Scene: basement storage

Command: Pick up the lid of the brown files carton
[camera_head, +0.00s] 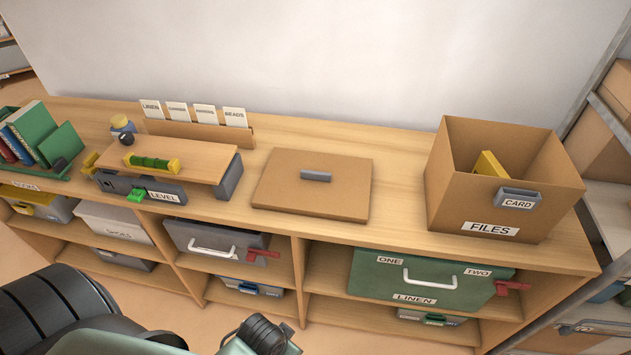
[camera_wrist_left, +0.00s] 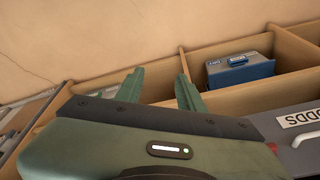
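The brown lid (camera_head: 282,196) lies flat on the wooden counter, with a grey handle (camera_head: 316,176) on its top. The brown files carton (camera_head: 448,202) stands open to its right, a gap apart, with a FILES label and a grey CARD holder (camera_head: 518,199) on its front. A yellow item (camera_head: 489,164) shows inside it. In the left wrist view my left gripper (camera_wrist_left: 161,82) has its two green fingers apart with nothing between them. It is near the lower shelves, away from the lid. My right gripper is in neither view.
The counter (camera_head: 395,180) is bare between lid and carton. Left of the lid are a raised board (camera_head: 200,160) over a LEVEL box and a card rack (camera_head: 200,132). A green LINEN case (camera_head: 425,275) sits below. The left wrist view shows a blue box (camera_wrist_left: 240,71) on a shelf.

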